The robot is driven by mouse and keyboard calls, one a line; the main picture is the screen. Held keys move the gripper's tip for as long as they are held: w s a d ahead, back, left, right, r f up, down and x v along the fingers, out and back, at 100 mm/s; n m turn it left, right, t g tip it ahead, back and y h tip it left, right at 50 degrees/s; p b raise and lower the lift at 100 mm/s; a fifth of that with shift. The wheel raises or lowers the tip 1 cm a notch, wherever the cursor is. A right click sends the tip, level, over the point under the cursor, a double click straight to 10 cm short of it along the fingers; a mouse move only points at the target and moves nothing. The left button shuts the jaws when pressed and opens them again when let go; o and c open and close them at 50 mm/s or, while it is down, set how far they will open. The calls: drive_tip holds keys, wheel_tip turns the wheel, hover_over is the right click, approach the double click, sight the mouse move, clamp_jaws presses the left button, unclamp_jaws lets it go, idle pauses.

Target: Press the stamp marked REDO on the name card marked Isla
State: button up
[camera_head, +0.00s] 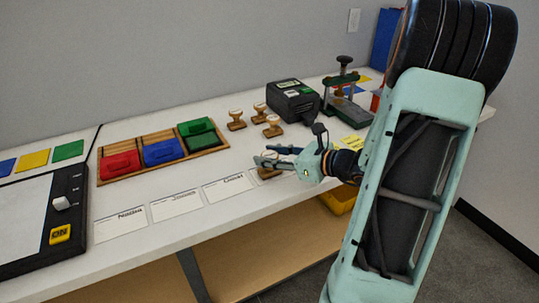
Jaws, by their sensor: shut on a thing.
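My gripper (270,158) is over the front part of the white table, shut on a wooden-handled stamp (267,174). The fingers hide part of the stamp, and its marking cannot be read. The stamp is low, at or just above a name card at the right end of the row; I cannot tell whether it touches. Three name cards show clearly: the left card (121,226), the middle card (176,206) and the right card (229,190). Their printed names are too small to read surely. I cannot tell which is Isla.
Three other wooden stamps (236,123) stand behind my gripper. A wooden rack (146,142) holds red, blue and green ink pads. A black device (293,100) and a green press (345,108) stand at the back right. A black-framed board (35,225) fills the left.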

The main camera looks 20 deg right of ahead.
drive_tip(key=shift+r+p, duration=1.85)
drive_tip(key=shift+r, duration=0.6)
